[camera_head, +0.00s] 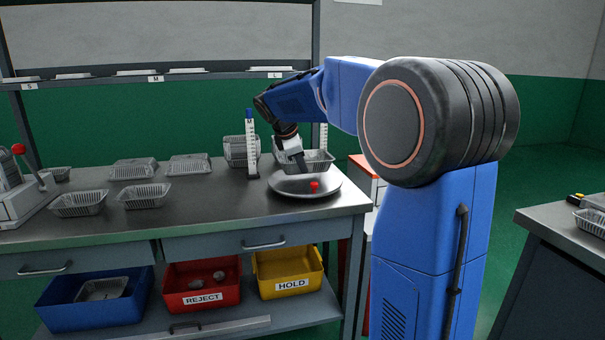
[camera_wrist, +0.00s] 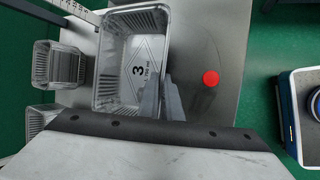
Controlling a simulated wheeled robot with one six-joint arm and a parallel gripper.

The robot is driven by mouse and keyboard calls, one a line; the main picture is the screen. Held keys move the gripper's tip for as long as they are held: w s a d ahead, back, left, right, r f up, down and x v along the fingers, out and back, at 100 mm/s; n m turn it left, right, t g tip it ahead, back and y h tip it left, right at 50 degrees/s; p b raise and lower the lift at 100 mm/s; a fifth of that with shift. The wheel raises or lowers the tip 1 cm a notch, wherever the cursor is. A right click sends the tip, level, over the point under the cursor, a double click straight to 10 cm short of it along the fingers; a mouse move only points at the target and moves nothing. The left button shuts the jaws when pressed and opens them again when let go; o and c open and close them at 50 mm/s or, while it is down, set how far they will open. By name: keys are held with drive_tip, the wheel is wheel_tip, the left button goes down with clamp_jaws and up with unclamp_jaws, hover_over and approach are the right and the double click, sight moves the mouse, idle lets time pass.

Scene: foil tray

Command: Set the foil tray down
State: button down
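The foil tray (camera_head: 319,158) is at my gripper, at the back of the round plate (camera_head: 285,190). In the wrist view the foil tray (camera_wrist: 122,88) is upright and empty, with a dark "3" on its floor. My gripper (camera_head: 300,168) points down at the tray. In the wrist view my gripper (camera_wrist: 160,100) has its two fingers close together on the tray's right wall, one inside and one outside. It looks shut on that wall. I cannot tell whether the tray's underside touches the plate, as the gripper and near wall hide it.
A red dot (camera_head: 314,186) marks the plate; it also shows in the wrist view (camera_wrist: 211,78). A white upright scale (camera_head: 251,147) stands left of the plate, near stacked trays (camera_head: 236,152). Several other trays lie further left. REJECT (camera_head: 202,298) and HOLD (camera_head: 291,286) bins sit below.

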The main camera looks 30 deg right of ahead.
sight(306, 182)
drive_tip(key=shift+f, duration=1.4)
drive_tip(key=shift+f, duration=0.15)
drive_tip(key=c, duration=1.9)
unclamp_jaws()
drive_tip(key=shift+c, duration=0.2)
drive_tip(key=v, duration=1.2)
drive_tip(key=s+a+f+m+y, duration=0.2)
drive_tip(key=s+a+f+m, duration=0.2)
drive_tip(key=s+f, duration=0.3)
drive_tip(key=s+a+f+m+t+y, duration=0.1)
drive_tip(key=s+f+m, duration=0.4)
drive_tip(key=s, duration=1.2)
drive_tip(key=s+a+f+m+y, duration=0.2)
drive_tip(key=s+a+f+m, duration=0.2)
drive_tip(key=s+f, duration=0.7)
drive_tip(key=s+a, duration=0.1)
drive_tip(key=a, duration=0.1)
drive_tip(key=shift+s+a+m+y, duration=0.15)
drive_tip(key=shift+a+m+y, duration=0.15)
drive_tip(key=shift+a+y, duration=0.1)
